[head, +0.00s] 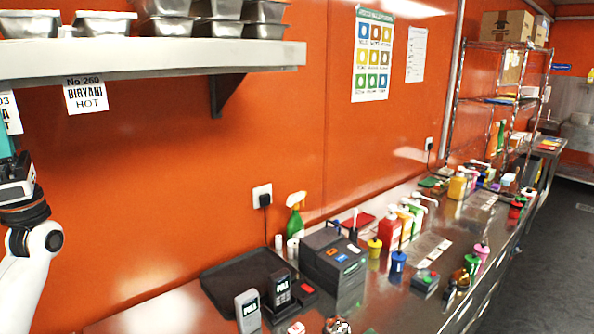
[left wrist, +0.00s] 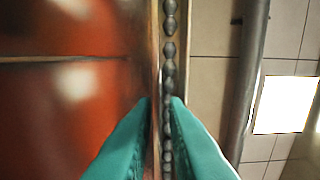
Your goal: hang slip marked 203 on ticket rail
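A white slip (head: 12,114) hangs at the left edge of the head view, just under the shelf edge. It is cut off, and only "03", "A" and "T" can be read. My left gripper (head: 5,145) has teal fingers, partly out of frame, directly below this slip. In the left wrist view the fingers (left wrist: 160,98) stand a little apart, with the ticket rail (left wrist: 169,48) and its row of dark beads seen through the gap. No slip can be made out between them. Whether they touch the slip cannot be told. My right gripper is not in view.
Another slip (head: 86,94), "No 260 BIRYANI HOT", hangs under the shelf (head: 150,62), with a bracket (head: 225,92) to its right. Metal pans (head: 165,25) stand on the shelf. The counter below holds a printer (head: 333,258), bottles and small devices.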

